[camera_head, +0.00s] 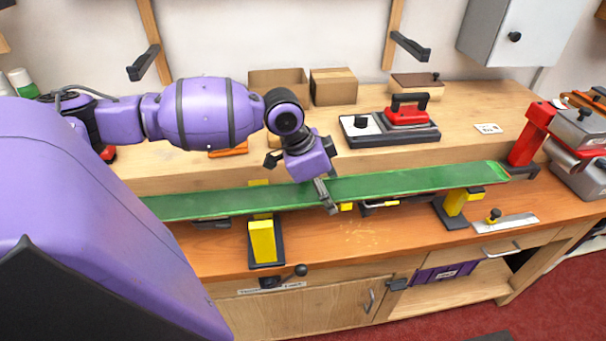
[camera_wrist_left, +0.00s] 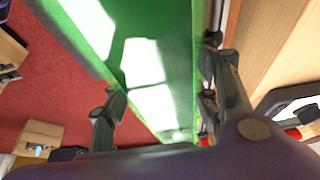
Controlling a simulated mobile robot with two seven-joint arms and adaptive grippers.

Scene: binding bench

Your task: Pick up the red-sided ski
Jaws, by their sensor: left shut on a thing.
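A long green ski (camera_head: 410,184) lies across the front of the bench in the head view, above yellow-and-black vise supports. In the left wrist view the ski's green face (camera_wrist_left: 100,25) runs between the two fingers (camera_wrist_left: 162,100), with bright light patches. I cannot tell whether the ski rests on the supports or is just clear of them. My right gripper is not in view.
A yellow support (camera_head: 262,242) stands front left, another (camera_head: 455,202) front right. Behind are a red-handled iron (camera_head: 406,112) on a dark base and cardboard boxes (camera_head: 334,86). A red clamp (camera_head: 532,135) stands near the ski's right end. A metal scraper (camera_head: 506,223) lies front right.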

